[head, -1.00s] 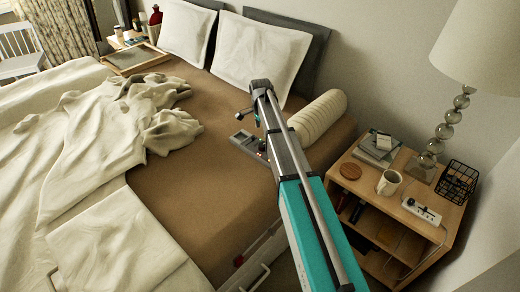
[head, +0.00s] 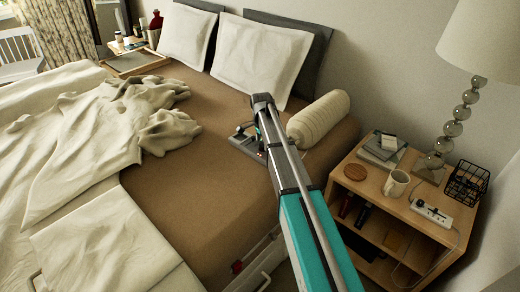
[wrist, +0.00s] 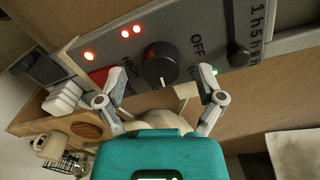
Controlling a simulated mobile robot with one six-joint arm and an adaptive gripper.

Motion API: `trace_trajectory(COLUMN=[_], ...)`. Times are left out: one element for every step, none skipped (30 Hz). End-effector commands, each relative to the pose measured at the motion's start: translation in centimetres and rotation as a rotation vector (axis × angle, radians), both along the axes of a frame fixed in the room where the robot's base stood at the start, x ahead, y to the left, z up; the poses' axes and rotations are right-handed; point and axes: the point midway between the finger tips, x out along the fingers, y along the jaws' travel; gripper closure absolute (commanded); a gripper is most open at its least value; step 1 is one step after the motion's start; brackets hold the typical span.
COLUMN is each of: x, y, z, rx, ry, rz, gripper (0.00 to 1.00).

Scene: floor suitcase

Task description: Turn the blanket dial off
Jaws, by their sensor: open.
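The blanket control (head: 247,145) is a grey box on the brown mattress, partly hidden by my arm in the head view. In the wrist view its panel carries a round black dial (wrist: 161,63) between the labels HIGH and OFF. A short white mark shows on the dial's lower edge, between the two labels. My gripper (wrist: 172,70) is open, with one finger to each side of the dial; I cannot tell whether either touches the panel. It also shows at the control in the head view (head: 250,130).
A cream bolster (head: 318,118) lies right of my arm. The nightstand (head: 375,180) at right holds a mug (head: 396,184), books and a lamp. The blanket (head: 95,135) is bunched at left.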

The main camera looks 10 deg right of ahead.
Motion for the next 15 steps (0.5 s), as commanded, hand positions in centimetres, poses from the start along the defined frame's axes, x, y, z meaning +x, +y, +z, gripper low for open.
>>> trace_trajectory(x=[-0.03, -0.04, -0.04, -0.04, -0.05, -0.05, -0.06, -0.06, -0.06, -0.06, -0.06, -0.05, -0.05, -0.06, -0.06], y=[-0.02, -0.03, -0.03, -0.04, -0.04, -0.06, -0.06, -0.06, -0.07, -0.08, -0.08, -0.09, -0.09, -0.09, -0.10], z=[-0.51, -0.61, -0.73, -0.80, -0.85, -0.91, -0.94, -0.96, -0.97, -0.97, -0.96, -0.95, -0.95, -0.94, -0.93], rx=[0.000, 0.000, 0.000, 0.000, 0.000, 0.000, 0.000, 0.000, 0.000, 0.000, 0.000, 0.000, 0.000, 0.000, 0.000], ry=[0.000, 0.000, 0.000, 0.000, 0.000, 0.000, 0.000, 0.000, 0.000, 0.000, 0.000, 0.000, 0.000, 0.000, 0.000], rz=[0.000, 0.000, 0.000, 0.000, 0.000, 0.000, -0.001, -0.001, -0.001, -0.001, -0.001, -0.001, -0.001, -0.001, -0.001], gripper=[0.13, 0.13, 0.13, 0.13, 0.13, 0.13, 0.13, 0.13, 0.13, 0.13, 0.13, 0.13, 0.13, 0.13, 0.13])
